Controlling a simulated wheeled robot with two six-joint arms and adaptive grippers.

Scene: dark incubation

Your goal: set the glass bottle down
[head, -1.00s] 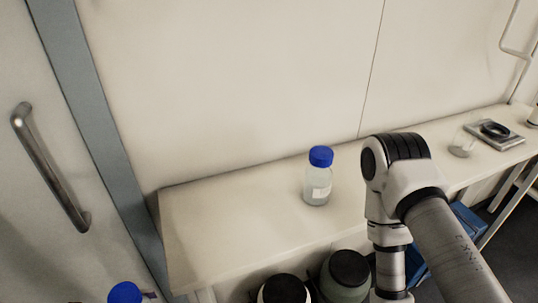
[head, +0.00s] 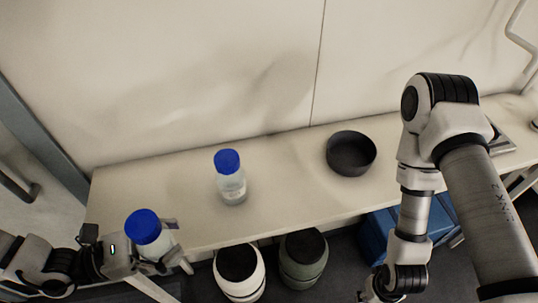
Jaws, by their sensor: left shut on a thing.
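A clear glass bottle with a blue cap (head: 143,225) is held upright in my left gripper (head: 177,246), at the lower left of the head view. The fingers are shut around its body and hide part of it. It overlaps the front left edge of the pale bench (head: 285,208) in the picture; I cannot tell whether it is over the top. A second blue-capped bottle (head: 233,186), with a white label, stands upright on the bench. Only a part of my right gripper (head: 372,290) shows at the bottom edge, and its jaws are not clear.
A dark round bowl (head: 351,154) sits on the bench right of the standing bottle. A white container (head: 238,285) and a green-grey container (head: 303,270), both dark-topped, stand below, beside a blue box (head: 378,230). The bench's left end is bare.

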